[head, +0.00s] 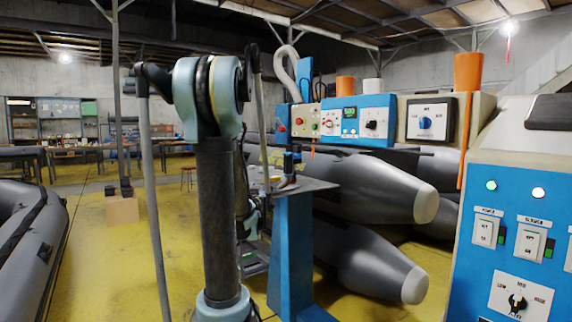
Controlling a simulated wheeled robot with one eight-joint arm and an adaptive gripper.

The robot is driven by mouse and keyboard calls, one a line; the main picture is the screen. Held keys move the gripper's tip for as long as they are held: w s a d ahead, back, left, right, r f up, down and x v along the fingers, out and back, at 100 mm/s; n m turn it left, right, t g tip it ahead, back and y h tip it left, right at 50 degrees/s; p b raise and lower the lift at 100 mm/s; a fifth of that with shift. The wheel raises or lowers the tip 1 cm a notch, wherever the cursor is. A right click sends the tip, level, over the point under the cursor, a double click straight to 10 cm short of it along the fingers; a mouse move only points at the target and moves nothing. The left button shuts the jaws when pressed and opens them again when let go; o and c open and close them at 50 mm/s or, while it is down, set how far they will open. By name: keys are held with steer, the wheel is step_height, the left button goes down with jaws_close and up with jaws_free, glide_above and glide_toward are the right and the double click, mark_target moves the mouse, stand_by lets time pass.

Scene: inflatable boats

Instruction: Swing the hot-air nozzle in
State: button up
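A welding machine with a blue post (291,240) and a dark flat plate (312,187) stands just right of my arm. A small blue and black part (289,165) sits above the plate; it may be the hot-air nozzle, but it is too small to tell. A pale bent hose (284,68) rises above the machine. The blue control box (362,118) with knobs and a green display is to its right. My arm stands in front, left of the post, its lower links partly hidden behind its upright column. I cannot make out my gripper.
A near blue panel (500,262) at right has a green and a whitish lamp lit, rocker switches and an AIR knob (517,303). Large grey tubes (365,188) lie behind the machine. A grey boat (30,245) is at left.

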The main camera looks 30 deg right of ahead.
mark_target(287, 161)
steer(key=s+d+r+m+h, duration=0.25)
steer(key=d+r+h, duration=0.2)
steer(key=d, duration=0.45)
steer(key=shift+n+t, duration=0.25)
steer(key=shift+t, duration=0.05)
steer(key=x, duration=1.6)
steer(key=shift+w+d+f, duration=0.15)
steer(key=shift+w+d, duration=0.1)
jaws_close()
steer(key=shift+d, duration=0.15)
